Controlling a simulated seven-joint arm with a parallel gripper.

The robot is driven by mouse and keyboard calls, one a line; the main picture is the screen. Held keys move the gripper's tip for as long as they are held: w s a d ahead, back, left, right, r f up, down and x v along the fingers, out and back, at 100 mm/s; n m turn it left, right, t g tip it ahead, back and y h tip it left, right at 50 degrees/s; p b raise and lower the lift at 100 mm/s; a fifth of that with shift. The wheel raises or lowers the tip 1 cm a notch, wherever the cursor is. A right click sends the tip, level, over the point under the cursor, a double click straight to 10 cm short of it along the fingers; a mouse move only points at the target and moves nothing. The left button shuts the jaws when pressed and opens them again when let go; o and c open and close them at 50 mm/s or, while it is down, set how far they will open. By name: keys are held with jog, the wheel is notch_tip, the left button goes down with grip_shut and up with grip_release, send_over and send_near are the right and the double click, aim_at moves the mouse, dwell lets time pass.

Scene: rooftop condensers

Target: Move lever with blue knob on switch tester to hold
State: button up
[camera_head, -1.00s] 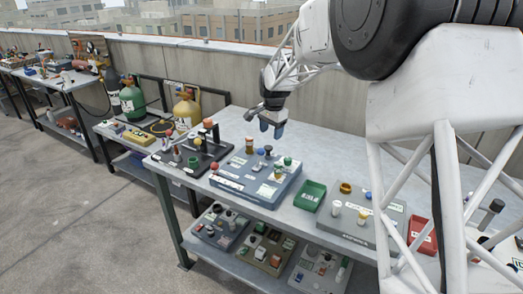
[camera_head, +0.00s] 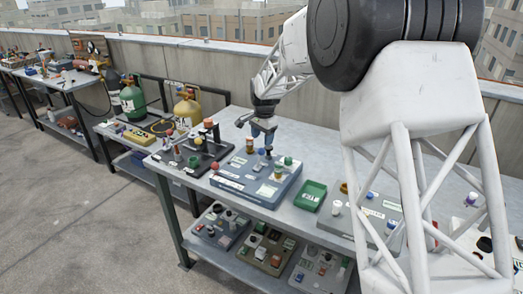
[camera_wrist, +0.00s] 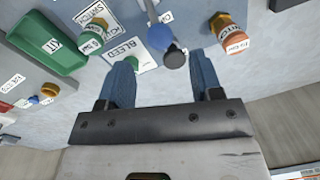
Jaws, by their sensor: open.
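The switch tester looks to be the blue-grey box (camera_head: 232,183) on the bench, though its name label is not readable. Its blue knob (camera_wrist: 160,38) sits on a lever whose stalk runs toward the top edge in the wrist view. A dark round knob (camera_wrist: 174,58) is right beside it, lower and to the right. My gripper (camera_head: 264,139) is above the rear part of the box, pointing down. In the wrist view its blue fingers (camera_wrist: 162,60) are apart, with the dark knob between their tips and the blue knob just beyond. It holds nothing. I cannot read a "hold" mark.
An orange knob (camera_wrist: 232,38) stands to the right and a green knob (camera_wrist: 91,45) to the left, near a "BLEED" label (camera_wrist: 127,52). A green tray (camera_head: 310,196) lies right of the box. A dark panel with knobs (camera_head: 193,157) stands left.

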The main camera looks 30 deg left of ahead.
aim_at(262, 149)
jog(key=shift+a+f, duration=0.15)
jog(key=shift+f, duration=2.9)
grip_shut()
